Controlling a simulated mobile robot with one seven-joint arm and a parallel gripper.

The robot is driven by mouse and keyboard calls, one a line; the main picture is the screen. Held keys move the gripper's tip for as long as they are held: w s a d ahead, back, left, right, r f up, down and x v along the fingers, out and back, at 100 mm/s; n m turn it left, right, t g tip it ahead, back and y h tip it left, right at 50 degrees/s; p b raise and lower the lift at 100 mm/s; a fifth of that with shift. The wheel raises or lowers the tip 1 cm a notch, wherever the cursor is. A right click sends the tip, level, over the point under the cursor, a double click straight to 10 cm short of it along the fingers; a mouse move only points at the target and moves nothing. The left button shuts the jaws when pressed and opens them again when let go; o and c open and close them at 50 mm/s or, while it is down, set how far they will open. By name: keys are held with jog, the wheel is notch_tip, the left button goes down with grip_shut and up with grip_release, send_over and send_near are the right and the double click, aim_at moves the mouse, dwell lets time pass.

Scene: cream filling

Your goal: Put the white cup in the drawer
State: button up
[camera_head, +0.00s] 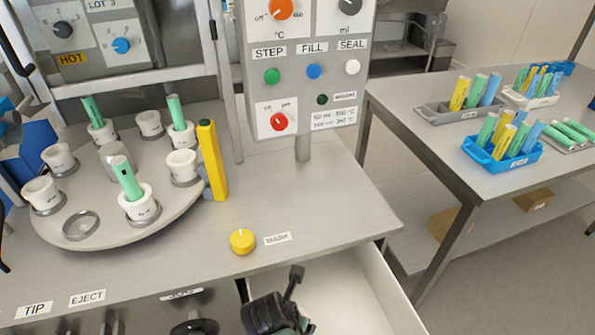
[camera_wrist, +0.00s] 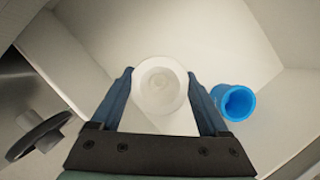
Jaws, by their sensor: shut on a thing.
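The white cup (camera_wrist: 158,86) is between the two blue fingers of my gripper (camera_wrist: 160,78), which is shut on it. The cup is seen from above, with its round opening facing the camera. Cup and fingers are over the inside of the open drawer (camera_head: 365,285); the drawer's pale walls also surround them in the wrist view (camera_wrist: 240,40). I cannot tell whether the cup touches the drawer floor. In the head view my gripper (camera_head: 282,312) is at the bottom edge, over the drawer, and the cup is hidden there.
A blue cup (camera_wrist: 234,102) lies in the drawer, right of my gripper. A dark round knob (camera_wrist: 40,135) is at the left. A turntable (camera_head: 110,226) with several white holders and green tubes is on the counter. A yellow knob (camera_head: 242,241) sits near the counter's front.

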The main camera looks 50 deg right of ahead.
jog(key=shift+f+b, duration=0.6)
jog(key=shift+f, duration=2.55)
jog(key=o, duration=1.3)
jog(key=shift+f, duration=0.1)
jog(key=shift+o, duration=0.2)
jog(key=p+v, duration=0.3)
jog(key=v, duration=0.9)
jog(key=shift+s, duration=0.1)
